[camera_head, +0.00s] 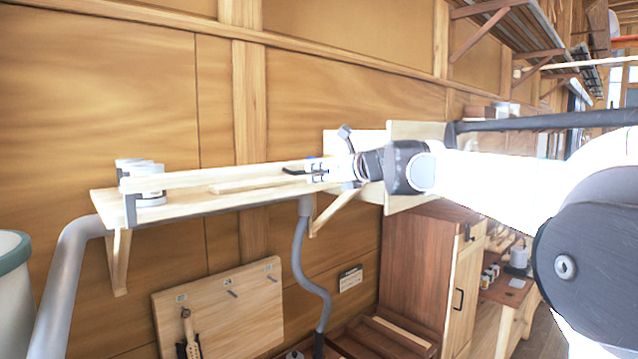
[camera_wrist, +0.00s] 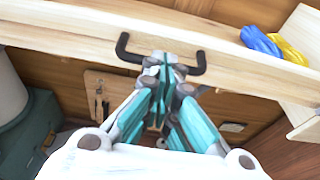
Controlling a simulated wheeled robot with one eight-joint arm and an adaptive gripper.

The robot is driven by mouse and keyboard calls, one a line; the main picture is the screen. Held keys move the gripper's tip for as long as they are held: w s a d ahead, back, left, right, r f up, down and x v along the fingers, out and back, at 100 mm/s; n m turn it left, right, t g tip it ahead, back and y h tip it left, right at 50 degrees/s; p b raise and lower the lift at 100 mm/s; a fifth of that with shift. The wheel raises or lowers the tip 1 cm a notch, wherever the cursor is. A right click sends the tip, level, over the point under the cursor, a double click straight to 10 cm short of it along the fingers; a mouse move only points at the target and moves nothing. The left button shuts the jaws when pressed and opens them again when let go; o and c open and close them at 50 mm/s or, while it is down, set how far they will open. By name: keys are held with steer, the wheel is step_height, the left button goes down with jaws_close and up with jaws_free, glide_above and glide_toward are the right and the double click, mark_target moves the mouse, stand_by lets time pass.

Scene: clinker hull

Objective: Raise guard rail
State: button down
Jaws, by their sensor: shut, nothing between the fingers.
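The guard rail (camera_head: 225,175) is a pale wooden strip running along the front of the wall shelf (camera_head: 105,204), standing above the shelf board in the head view. A grey bracket (camera_head: 130,211) shows at its left end. A dark U-shaped handle (camera_wrist: 126,50) is on the pale wooden front in the wrist view. My gripper (camera_wrist: 164,60) is shut and empty, its teal-padded fingertips between the two ends of the handle. I cannot tell whether they touch it. In the head view my gripper (camera_head: 318,170) is at the right part of the rail and hides that stretch.
White cans (camera_head: 148,183) stand at the shelf's left end. Blue (camera_wrist: 261,42) and yellow (camera_wrist: 289,49) items lie near its right end. Below are a grey hose (camera_head: 299,262), a tool board (camera_head: 240,310) and a wooden cabinet (camera_head: 415,270). A pale upright panel stands right of the shelf.

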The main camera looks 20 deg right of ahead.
steer(key=shift+w+a+r, duration=0.3)
steer(key=shift+w+r, duration=0.35)
steer(key=shift+r, duration=0.1)
steer(key=shift+w, duration=0.1)
